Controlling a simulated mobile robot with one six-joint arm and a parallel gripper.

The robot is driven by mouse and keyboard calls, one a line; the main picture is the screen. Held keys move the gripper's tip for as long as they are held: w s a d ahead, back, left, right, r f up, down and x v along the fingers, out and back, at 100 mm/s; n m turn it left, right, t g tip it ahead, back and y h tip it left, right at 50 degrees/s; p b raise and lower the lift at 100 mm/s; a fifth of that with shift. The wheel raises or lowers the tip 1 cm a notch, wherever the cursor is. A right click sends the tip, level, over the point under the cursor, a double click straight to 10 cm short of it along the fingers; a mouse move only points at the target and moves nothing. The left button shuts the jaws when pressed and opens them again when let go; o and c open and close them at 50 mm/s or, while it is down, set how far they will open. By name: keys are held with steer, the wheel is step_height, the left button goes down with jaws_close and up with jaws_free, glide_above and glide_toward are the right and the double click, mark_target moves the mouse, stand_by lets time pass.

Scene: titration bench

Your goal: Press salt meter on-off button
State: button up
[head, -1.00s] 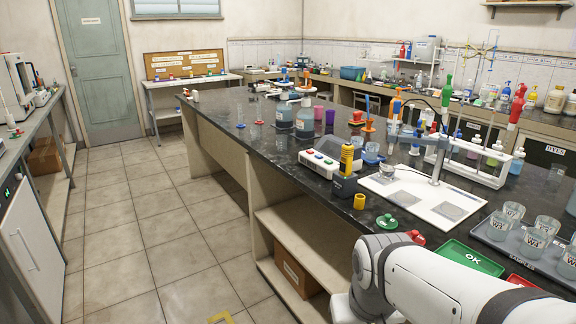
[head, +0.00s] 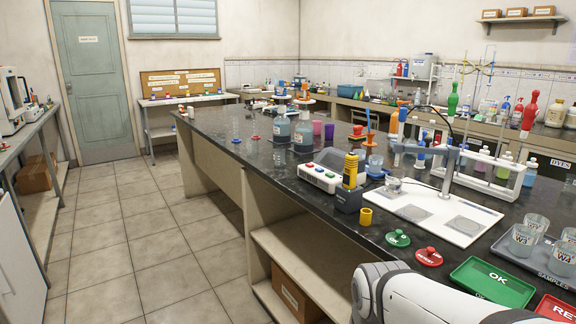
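A yellow and dark handheld device (head: 350,172), which looks like the salt meter, stands upright in a dark block (head: 347,197) near the front edge of the black bench. Its on-off button is too small to make out. A white box with coloured buttons (head: 319,178) lies just left of it; I cannot tell whether it belongs to the meter. My white arm shows at the bottom right, in front of the bench edge. My gripper is outside the picture.
A yellow cup (head: 366,216) stands beside the dark block. A white stand base (head: 415,212), green knob (head: 398,238), red knob (head: 429,256) and green OK tray (head: 490,283) lie to the right. Tiled floor (head: 130,240) is free at left.

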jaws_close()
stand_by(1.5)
